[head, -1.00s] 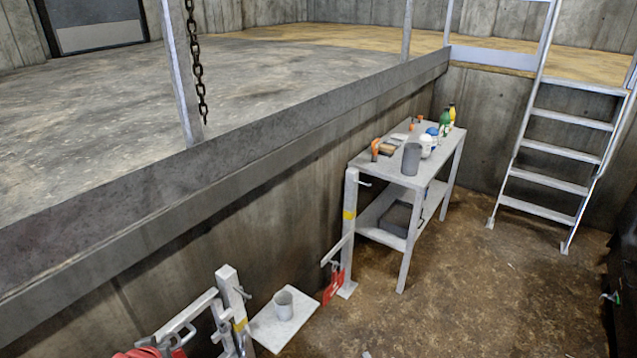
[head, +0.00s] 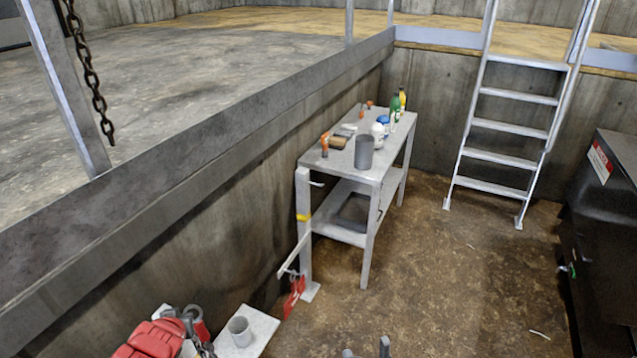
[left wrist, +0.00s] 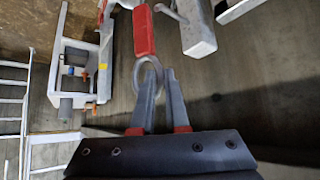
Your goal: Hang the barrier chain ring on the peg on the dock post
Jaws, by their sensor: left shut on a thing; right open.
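The grey barrier chain ring (left wrist: 148,74) is between the fingertips of my left gripper (left wrist: 158,76) in the left wrist view, and the gripper is shut on it. A red link (left wrist: 144,30) joins the ring and runs up. A pale post (left wrist: 198,32) with a thin peg (left wrist: 171,12) is beside the ring, apart from it. Another post (head: 304,240), with a yellow band and a peg (head: 317,184), stands at the table. My right gripper (head: 366,350) is open and empty at the bottom edge.
A work table (head: 312,157) with tools, bottles and a grey cup (head: 364,152) stands by the concrete wall. A small shelf (head: 262,328) holds another cup (head: 240,331). A ladder (head: 514,125) and dark machine (head: 600,230) are right. The middle floor is clear.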

